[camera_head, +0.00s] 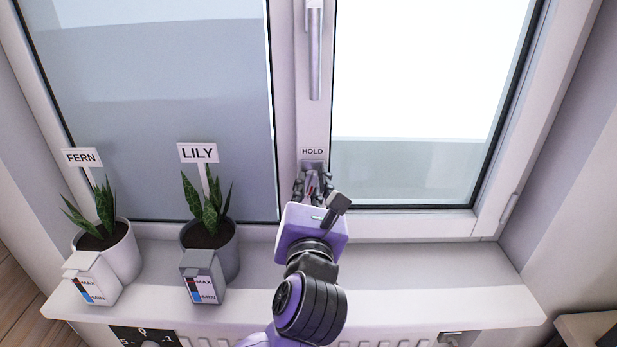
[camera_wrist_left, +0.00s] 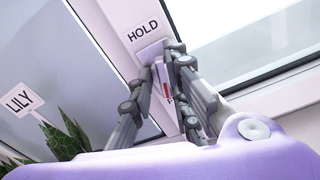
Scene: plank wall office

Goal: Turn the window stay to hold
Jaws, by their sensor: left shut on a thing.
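The window stay (camera_head: 313,165) is a small grey fitting on the white middle post of the window, just under a HOLD label (camera_head: 313,152). My left gripper (camera_head: 313,182) reaches up to it and is shut on its lever. In the left wrist view the stay's plate (camera_wrist_left: 151,52) shows below the HOLD label (camera_wrist_left: 142,30). The lever (camera_wrist_left: 167,92), with a red mark, hangs down between the two grey fingers of the gripper (camera_wrist_left: 165,68). The fingers cover part of the lever. My right gripper is in neither view.
A long window handle (camera_head: 315,55) points down above the label. Two potted plants with signs, FERN (camera_head: 103,250) and LILY (camera_head: 212,240), stand left on the white sill (camera_head: 430,275), each with a water gauge in front. The sill to the right is clear.

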